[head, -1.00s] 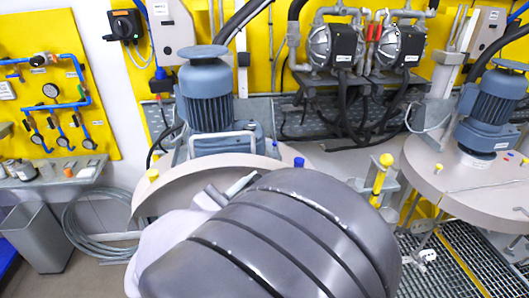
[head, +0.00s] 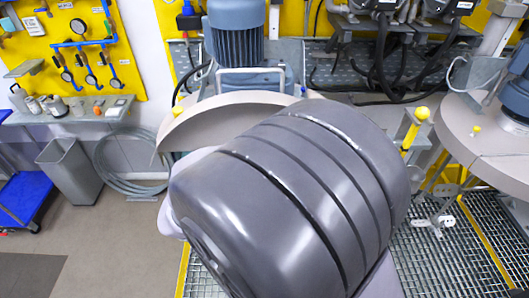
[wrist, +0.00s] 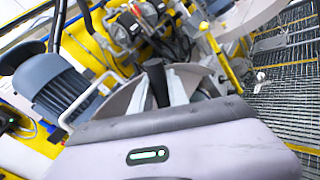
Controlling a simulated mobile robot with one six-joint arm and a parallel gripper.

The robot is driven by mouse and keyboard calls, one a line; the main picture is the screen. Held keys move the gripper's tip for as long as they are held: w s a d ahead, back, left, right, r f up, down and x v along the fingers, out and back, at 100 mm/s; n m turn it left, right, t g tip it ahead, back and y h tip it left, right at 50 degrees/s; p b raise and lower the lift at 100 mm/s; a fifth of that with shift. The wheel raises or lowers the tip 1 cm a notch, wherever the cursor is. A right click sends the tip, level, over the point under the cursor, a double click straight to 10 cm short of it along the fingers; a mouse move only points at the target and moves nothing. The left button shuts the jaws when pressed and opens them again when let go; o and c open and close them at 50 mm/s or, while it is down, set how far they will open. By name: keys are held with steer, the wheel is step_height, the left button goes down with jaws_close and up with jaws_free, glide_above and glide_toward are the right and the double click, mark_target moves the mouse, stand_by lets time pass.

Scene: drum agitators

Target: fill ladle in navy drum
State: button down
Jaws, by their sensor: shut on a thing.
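My gripper (wrist: 158,92) shows in the wrist view above my wrist housing. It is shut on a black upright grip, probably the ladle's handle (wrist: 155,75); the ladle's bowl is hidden. In the head view my own dark grey arm link hides the gripper and the ladle. A round beige lid (head: 230,112) with a blue motor (head: 236,45) on top stands behind my arm. Its drum body is hidden, so I cannot tell whether it is the navy drum. The motor also shows at the left of the wrist view (wrist: 58,88).
A second beige lid (head: 480,125) with a motor stands at the right, above metal grating (head: 450,240). A yellow-knobbed post (head: 415,130) stands between the lids. Pumps and hoses line the back wall. A grey bin (head: 70,170) and blue cart (head: 25,200) stand left; floor beside them is clear.

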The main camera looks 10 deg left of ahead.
step_height(320, 180, down, 12)
steer(key=b, duration=0.7)
steer(key=shift+r, duration=0.25)
stand_by(1.5)
steer(key=shift+f, duration=0.35)
stand_by(0.9)
step_height(320, 180, up, 16)
steer(key=p, duration=1.3)
steer(key=shift+r+p, duration=0.2)
steer(key=shift+p, duration=0.1)
steer(key=shift+f, duration=0.1)
